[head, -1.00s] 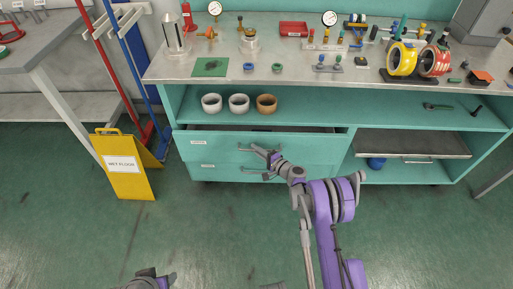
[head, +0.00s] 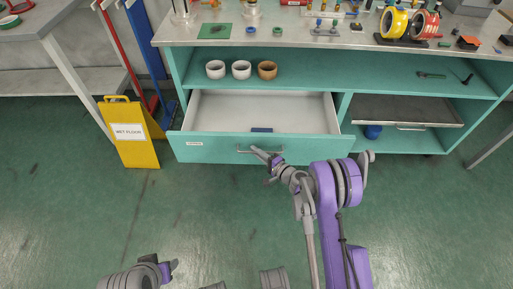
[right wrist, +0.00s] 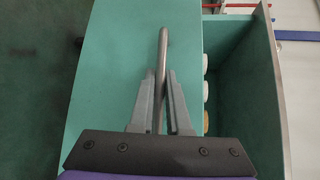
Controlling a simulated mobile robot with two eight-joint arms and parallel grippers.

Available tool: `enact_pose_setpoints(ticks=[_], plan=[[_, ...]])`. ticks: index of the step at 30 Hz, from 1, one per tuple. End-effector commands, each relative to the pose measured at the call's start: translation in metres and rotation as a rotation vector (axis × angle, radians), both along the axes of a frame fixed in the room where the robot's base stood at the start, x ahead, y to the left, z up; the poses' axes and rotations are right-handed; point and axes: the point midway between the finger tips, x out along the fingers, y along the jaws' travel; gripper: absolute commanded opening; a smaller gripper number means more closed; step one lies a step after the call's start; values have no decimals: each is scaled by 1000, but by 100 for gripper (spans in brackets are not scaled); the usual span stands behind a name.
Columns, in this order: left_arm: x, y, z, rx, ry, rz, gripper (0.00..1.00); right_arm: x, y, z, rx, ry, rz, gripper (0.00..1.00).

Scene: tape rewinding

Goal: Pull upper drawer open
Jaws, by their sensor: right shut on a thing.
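The upper drawer (head: 215,152) of the teal workbench is pulled well out, and its white interior shows. A small blue item (head: 261,130) lies inside against the front. The drawer's grey bar handle (head: 246,151) is on the front panel. My right gripper (head: 270,158) is at the handle's right part. In the right wrist view its fingers stand on both sides of the handle (right wrist: 162,50), shut on it. My left gripper (head: 168,268) is low at the left, away from the drawer; its jaws are too unclear to read. The lower drawer is hidden behind the open one.
White and brown rings (head: 241,69) stand on the shelf above the drawer. A yellow wet-floor sign (head: 130,132) stands on the floor just left of the drawer. Tape rolls (head: 394,22) stand on the benchtop. Floor in front is clear apart from my arms.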

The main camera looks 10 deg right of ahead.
Motion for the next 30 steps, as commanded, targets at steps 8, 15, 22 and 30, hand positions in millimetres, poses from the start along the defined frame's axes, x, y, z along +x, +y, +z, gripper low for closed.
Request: enact_pose_setpoints(ticks=[8, 15, 22, 30], plan=[[0, 0, -1, 0, 0, 0, 50, -6, 1, 0, 0, -1, -1, 0], [0, 0, -1, 0, 0, 0, 50, -6, 1, 0, 0, -1, -1, 0], [0, 0, -1, 0, 0, 0, 50, -6, 1, 0, 0, 0, -1, 45], [0, 0, -1, 0, 0, 0, 50, -6, 1, 0, 0, 0, -1, 45]])
